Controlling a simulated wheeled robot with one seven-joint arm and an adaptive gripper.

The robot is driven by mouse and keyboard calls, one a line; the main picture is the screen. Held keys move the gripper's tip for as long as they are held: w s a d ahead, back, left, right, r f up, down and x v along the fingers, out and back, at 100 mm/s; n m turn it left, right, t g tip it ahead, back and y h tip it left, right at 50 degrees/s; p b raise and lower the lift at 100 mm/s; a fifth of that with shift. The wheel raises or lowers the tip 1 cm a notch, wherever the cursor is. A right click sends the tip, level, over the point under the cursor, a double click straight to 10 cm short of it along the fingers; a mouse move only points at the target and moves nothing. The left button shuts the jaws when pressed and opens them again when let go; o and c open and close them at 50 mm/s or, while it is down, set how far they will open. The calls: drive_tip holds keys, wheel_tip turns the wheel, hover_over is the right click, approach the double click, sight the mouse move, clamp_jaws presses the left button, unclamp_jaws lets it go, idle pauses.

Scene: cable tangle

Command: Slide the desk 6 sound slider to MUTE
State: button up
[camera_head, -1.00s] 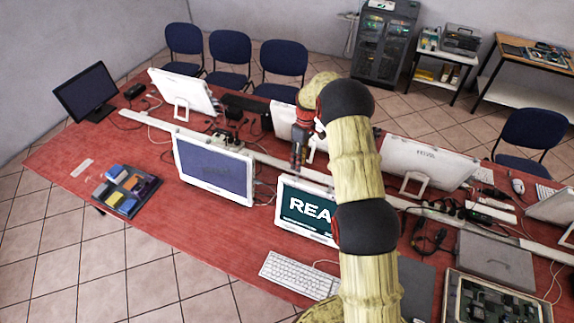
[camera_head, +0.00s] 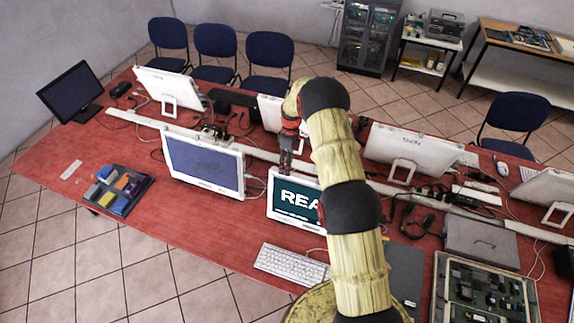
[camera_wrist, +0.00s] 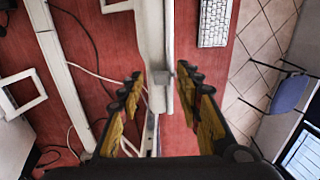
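I cannot make out a sound slider or a MUTE mark in either view. A white-framed monitor (camera_head: 297,205) with a dark green screen shows the letters "REA"; my arm hides the rest. My gripper (camera_head: 285,168) points down just behind that monitor's top edge. In the wrist view my gripper (camera_wrist: 160,82) is open, with its two dark, yellow-padded fingers apart and nothing held. I cannot tell whether either finger touches anything.
A monitor with a blue screen (camera_head: 203,162) stands to the left on the red table (camera_head: 150,220). Loose cables (camera_head: 405,215) lie behind the screens. A keyboard (camera_head: 291,264) lies in front. A colored parts tray (camera_head: 118,190) sits at the left, and an open circuit-board case (camera_head: 485,290) at the right.

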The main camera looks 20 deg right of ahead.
drive_tip(key=shift+s+a, duration=0.1)
drive_tip(key=shift+s, duration=0.05)
drive_tip(key=shift+c, duration=0.9)
clamp_jaws()
